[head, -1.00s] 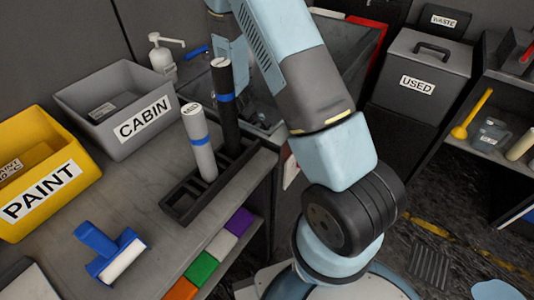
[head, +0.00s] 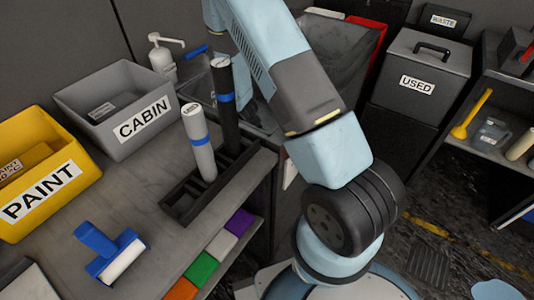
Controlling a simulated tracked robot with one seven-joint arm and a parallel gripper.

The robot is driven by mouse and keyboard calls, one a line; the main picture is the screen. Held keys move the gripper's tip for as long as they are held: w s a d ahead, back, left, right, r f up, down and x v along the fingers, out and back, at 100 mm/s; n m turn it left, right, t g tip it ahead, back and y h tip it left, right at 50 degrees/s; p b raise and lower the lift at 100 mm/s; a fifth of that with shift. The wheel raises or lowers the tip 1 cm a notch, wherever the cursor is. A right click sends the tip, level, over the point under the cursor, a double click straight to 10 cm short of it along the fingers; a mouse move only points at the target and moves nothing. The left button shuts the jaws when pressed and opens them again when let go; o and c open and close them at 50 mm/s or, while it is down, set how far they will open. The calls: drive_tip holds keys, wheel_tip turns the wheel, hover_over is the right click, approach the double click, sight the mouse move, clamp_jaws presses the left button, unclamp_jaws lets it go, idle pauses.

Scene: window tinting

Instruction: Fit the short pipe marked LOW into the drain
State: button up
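I cannot make out a pipe marked LOW in the head view. A dark grey basin (head: 345,55) stands behind my arm, and my arm covers much of its inside. No drain opening shows there. A cream cylinder (head: 521,146) lies on the right shelf, with no readable mark.
A rack (head: 186,205) on the bench holds an upright white roll (head: 199,145) and a black roll (head: 225,105). A grey CABIN bin (head: 140,88), yellow PAINT bin (head: 70,200), pump bottle (head: 162,57) and blue roller (head: 108,252) stand nearby. The USED box (head: 420,70) is right.

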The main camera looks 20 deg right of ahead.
drive_tip(key=shift+f, duration=0.2)
idle(0.3)
drive_tip(key=shift+c, duration=0.4)
drive_tip(key=c, duration=1.2)
drive_tip(key=shift+r, duration=0.1)
wheel_tip(320, 180, up, 18)
drive_tip(key=shift+r, duration=0.2)
